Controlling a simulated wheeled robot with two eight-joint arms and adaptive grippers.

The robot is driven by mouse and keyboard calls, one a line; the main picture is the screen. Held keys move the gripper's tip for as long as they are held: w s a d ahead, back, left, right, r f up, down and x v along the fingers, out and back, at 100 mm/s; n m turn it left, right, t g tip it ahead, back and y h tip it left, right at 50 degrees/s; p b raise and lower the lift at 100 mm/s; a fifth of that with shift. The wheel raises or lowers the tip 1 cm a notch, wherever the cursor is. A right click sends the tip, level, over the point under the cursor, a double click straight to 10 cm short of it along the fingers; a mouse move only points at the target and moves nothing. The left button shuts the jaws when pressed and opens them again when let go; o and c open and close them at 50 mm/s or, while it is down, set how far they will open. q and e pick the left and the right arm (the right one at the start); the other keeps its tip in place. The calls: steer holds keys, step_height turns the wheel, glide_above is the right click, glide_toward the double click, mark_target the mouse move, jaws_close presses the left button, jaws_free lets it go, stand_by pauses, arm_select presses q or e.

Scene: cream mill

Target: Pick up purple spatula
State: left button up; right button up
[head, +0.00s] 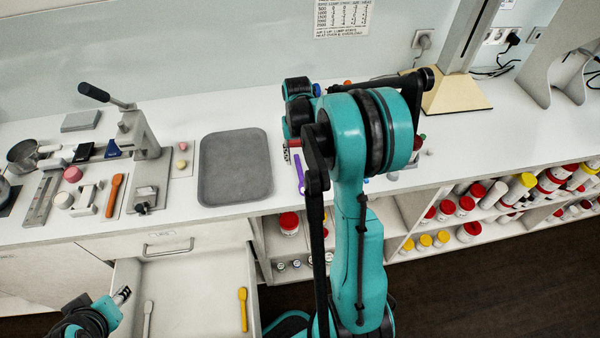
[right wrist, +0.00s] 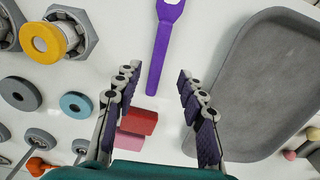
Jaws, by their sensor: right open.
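The purple spatula (right wrist: 160,55) lies on the white bench in the right wrist view, its handle end pointing down between my fingertips and its head at the top edge. A short part of it (head: 300,178) shows in the head view, just right of the grey tray. My right gripper (right wrist: 158,82) is open and empty, with its two fingers apart on either side of the handle's end. In the head view my right arm hides most of that gripper. My left gripper (head: 122,294) is low at the left, beside the open drawer; its jaw state is unclear.
The grey tray (right wrist: 262,80) lies close to the right finger. Red (right wrist: 138,121) and pink (right wrist: 130,142) blocks lie between the fingers, below the spatula. A teal ring (right wrist: 76,104) lies left. An open drawer (head: 195,290) holds a yellow spatula (head: 243,309).

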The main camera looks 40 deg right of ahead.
mark_target(299, 166)
steer(key=f, duration=0.1)
steer(key=f+b, duration=0.1)
steer(key=f, duration=0.2)
steer(key=shift+d+f, duration=0.25)
steer(key=shift+r, duration=0.15)
steer(key=shift+c, duration=0.4)
jaws_close()
